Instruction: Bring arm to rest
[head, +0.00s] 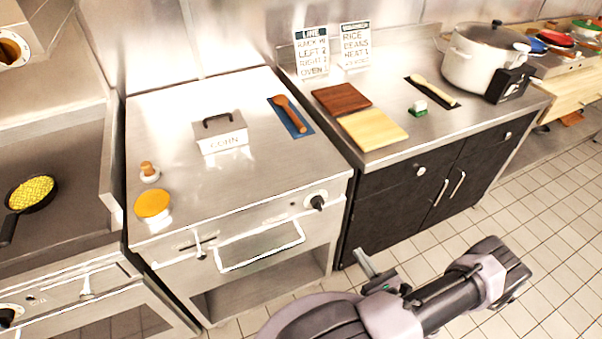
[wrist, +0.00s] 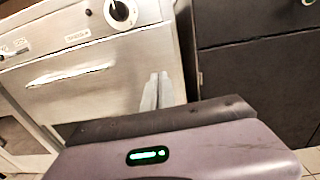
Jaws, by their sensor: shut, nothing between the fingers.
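My gripper (head: 364,262) is at the bottom of the head view, in front of the steel counter unit and above the tiled floor. Its fingers are together and hold nothing. In the wrist view the fingers (wrist: 157,92) stand up close together in front of the steel unit's front panel. My arm is folded low at the bottom right of the head view, apart from the counters.
Dark cabinets (head: 440,185) stand to the right, with a white pot (head: 480,60) above. Open tiled floor (head: 500,290) lies at lower right.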

